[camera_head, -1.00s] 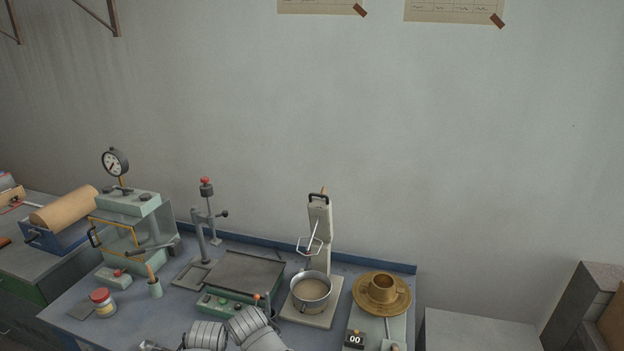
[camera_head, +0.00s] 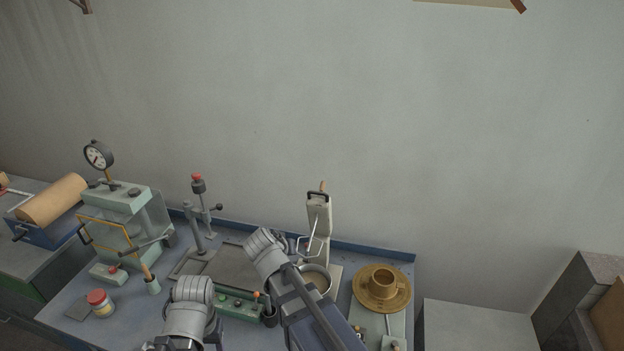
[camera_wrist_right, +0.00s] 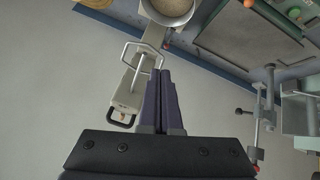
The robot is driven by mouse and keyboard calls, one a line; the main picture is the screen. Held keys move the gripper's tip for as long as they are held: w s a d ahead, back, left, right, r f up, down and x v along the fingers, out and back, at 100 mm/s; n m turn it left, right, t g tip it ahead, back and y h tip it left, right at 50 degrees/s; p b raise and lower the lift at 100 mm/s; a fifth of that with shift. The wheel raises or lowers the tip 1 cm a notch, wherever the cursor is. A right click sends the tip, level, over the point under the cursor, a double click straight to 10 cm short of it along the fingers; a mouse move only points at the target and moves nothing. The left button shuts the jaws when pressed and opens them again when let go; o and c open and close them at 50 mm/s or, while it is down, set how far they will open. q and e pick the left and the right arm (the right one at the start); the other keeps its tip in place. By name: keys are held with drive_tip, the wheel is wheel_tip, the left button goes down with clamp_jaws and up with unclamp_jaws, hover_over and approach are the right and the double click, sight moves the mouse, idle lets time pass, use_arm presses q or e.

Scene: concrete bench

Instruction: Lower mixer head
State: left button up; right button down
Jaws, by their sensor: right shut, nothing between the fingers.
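The mixer (camera_head: 320,207) stands at the back of the bench, its pale head tilted up nearly upright. A black handle (camera_head: 318,196) is at the head's top end, and a wire beater (camera_head: 307,246) hangs off its front. The metal bowl (camera_head: 318,279) below is partly hidden by my arm. In the right wrist view the mixer head (camera_wrist_right: 126,95) and its handle (camera_wrist_right: 121,122) lie just left of my right gripper (camera_wrist_right: 161,75). Its purple fingers are shut and empty; I cannot tell the gap to the head. My right fingers cannot be made out in the head view. My left gripper is out of view.
A gauge press (camera_head: 125,203) is farther left. The wall behind is bare.

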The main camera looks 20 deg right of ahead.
sight(315, 193)
use_arm(q)
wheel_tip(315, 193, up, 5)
drive_tip(key=p, duration=0.4)
use_arm(e)
drive_tip(key=w+d+r+m+t+h, duration=0.1)
drive_tip(key=w+d+r+m+t, duration=0.1)
drive_tip(key=w+d+r, duration=0.4)
drive_tip(key=w+d+r+m+t+h, duration=0.2)
drive_tip(key=w+d+r+t, duration=0.15)
drive_tip(key=r, duration=0.45)
drive_tip(key=shift+g, duration=0.45)
drive_tip(key=b+x, duration=0.3)
drive_tip(key=x, duration=0.7)
drive_tip(key=shift+w+d+f+b, duration=0.2)
drive_tip(key=shift+d+f+b, duration=0.05)
drive_tip(key=shift+f+b, duration=0.1)
drive_tip(key=s+f+b, duration=0.1)
drive_tip(key=s+a, duration=0.1)
drive_tip(key=shift+s+a+f+b, duration=0.25)
drive_tip(key=shift+a+f+b, duration=0.05)
drive_tip(key=shift+f+b, duration=0.05)
drive_tip(key=shift+s+a, duration=0.2)
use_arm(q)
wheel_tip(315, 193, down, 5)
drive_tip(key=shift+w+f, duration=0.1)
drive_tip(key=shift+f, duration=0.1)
use_arm(e)
drive_tip(key=shift+w+d, duration=0.1)
